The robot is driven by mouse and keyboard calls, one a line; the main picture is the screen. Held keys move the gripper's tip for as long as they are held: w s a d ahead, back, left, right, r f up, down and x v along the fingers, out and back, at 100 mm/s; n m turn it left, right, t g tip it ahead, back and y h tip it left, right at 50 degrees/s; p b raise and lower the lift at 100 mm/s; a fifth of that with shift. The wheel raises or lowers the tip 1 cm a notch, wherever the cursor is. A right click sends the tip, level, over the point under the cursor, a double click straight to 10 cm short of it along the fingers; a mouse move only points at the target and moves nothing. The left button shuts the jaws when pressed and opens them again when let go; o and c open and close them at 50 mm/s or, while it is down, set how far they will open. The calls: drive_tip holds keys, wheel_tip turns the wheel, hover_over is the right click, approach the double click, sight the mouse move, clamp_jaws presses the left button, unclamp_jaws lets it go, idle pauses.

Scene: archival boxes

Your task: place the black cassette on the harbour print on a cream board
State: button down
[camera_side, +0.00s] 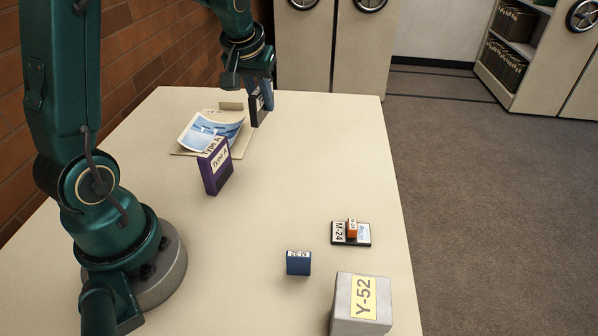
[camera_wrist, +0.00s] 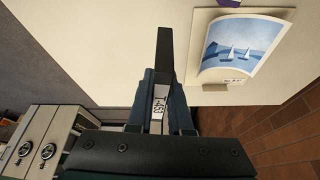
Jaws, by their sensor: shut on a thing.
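My gripper (camera_side: 262,92) is shut on the black cassette (camera_side: 257,110), which is upright near the far right corner of the cream board (camera_side: 185,153). In the wrist view the dark cassette (camera_wrist: 164,50) stands out from between the jaws (camera_wrist: 160,88), with a white label partly visible. The harbour print (camera_side: 208,132) lies on the board, its sheet curled; it also shows in the wrist view (camera_wrist: 238,48) with two sailboats on blue water. There the cassette appears left of the print and board. I cannot tell its exact height above the table.
A purple "Type A" box (camera_side: 215,170) stands at the board's near edge. A blue box (camera_side: 298,263), a dark flat item (camera_side: 363,239) with an orange block (camera_side: 352,227), and a grey Y-52 box (camera_side: 345,315) are nearer. The table's middle is clear; a brick wall (camera_side: 150,45) borders the left.

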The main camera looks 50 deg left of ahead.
drive_tip(key=n, duration=0.2)
hover_over(222, 126)
drive_tip(key=s+d, duration=0.1)
drive_tip(key=shift+g, duration=0.3)
wheel_tip(222, 126, down, 5)
drive_tip(key=shift+s+d+f, duration=0.1)
drive_tip(key=shift+s+d, duration=0.05)
drive_tip(key=shift+f, duration=2.25)
drive_tip(key=shift+f, duration=0.1)
drive_tip(key=c, duration=0.8)
unclamp_jaws()
drive_tip(key=shift+c, duration=0.2)
